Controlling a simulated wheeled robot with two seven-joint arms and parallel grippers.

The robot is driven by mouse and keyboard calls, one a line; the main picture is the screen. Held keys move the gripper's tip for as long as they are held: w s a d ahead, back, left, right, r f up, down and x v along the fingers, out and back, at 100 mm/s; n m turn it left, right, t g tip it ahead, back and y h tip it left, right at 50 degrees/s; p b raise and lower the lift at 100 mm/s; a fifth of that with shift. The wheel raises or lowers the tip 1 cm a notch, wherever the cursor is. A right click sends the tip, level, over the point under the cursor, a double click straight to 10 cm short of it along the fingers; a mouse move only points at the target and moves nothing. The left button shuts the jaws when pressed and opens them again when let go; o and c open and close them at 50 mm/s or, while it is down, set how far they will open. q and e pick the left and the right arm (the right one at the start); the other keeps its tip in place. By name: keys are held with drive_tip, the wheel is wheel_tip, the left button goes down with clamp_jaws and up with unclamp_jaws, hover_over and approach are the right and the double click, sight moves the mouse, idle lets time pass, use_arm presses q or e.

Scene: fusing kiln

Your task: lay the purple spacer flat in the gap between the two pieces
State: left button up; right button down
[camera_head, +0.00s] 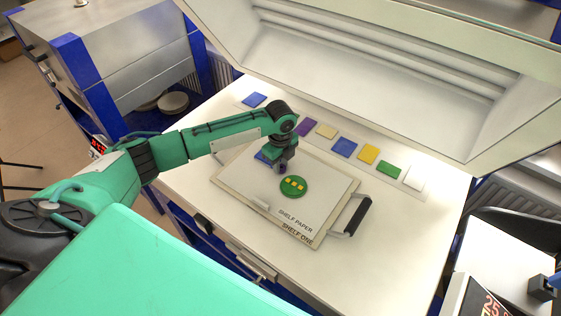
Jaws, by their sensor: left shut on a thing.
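My left gripper (282,163) comes in from the left and points down over the shelf board. It is shut on a small dark purple thing, the purple spacer (281,169), just above the board. The spacer is mostly hidden by the fingers and too small to tell its tilt. Just to the right and nearer lies a round green disc (286,193) with small yellow pieces (290,183) on it. The gap between the pieces is too small to make out clearly. My right gripper is not in view.
The pale shelf board (330,195) has a black handle (351,215) at its right. A blue square (264,157) lies beside the gripper, partly hidden. Several coloured squares, including a purple one (306,127), line the back under the raised kiln lid (360,65).

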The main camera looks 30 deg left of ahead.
use_arm(q)
drive_tip(key=shift+f, duration=0.15)
drive_tip(key=o, duration=1)
drive_tip(key=shift+c, duration=0.2)
wheel_tip(320, 180, up, 12)
drive_tip(key=b, duration=0.2)
